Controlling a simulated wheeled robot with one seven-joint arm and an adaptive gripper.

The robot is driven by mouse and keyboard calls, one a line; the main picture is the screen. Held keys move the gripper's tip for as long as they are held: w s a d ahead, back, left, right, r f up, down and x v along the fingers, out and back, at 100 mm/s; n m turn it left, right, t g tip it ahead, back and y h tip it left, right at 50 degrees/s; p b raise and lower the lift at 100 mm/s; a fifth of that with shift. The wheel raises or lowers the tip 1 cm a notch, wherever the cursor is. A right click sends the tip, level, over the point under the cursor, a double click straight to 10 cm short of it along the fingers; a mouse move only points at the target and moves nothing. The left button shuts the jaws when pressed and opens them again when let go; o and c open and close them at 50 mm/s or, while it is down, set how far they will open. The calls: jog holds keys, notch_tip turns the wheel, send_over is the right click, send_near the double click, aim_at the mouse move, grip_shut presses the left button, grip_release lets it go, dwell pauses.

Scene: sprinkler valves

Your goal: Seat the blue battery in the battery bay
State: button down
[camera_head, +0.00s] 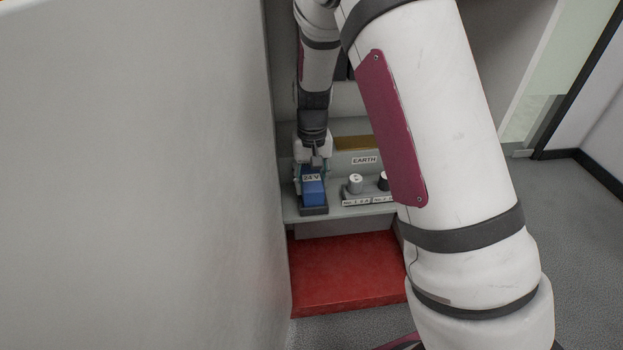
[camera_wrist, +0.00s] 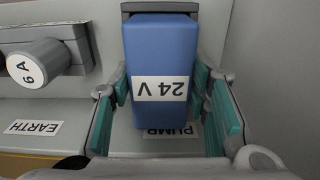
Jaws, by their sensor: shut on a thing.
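The blue battery (camera_head: 313,190) with a white 24 V label is at the left end of the grey shelf. It also fills the upper middle of the wrist view (camera_wrist: 160,55), its label upside down. My gripper (camera_head: 314,158) reaches over it, and its teal-padded fingers (camera_wrist: 160,88) are shut on the battery's two sides. A dark tray-like part, seemingly the battery bay (camera_head: 314,210), shows at the battery's near end; a dark edge (camera_wrist: 160,7) also shows in the wrist view. I cannot tell whether the battery rests fully in it.
Round grey knobs (camera_head: 355,183), one marked 6 A (camera_wrist: 35,65), stand right of the battery on the shelf (camera_head: 345,211). EARTH (camera_head: 364,160) and PUMP (camera_wrist: 165,132) labels are nearby. A pale wall (camera_head: 150,180) is close on the left. A red platform (camera_head: 345,270) lies below.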

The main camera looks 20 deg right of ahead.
jog(key=shift+f, duration=0.3)
jog(key=c, duration=0.8)
grip_release()
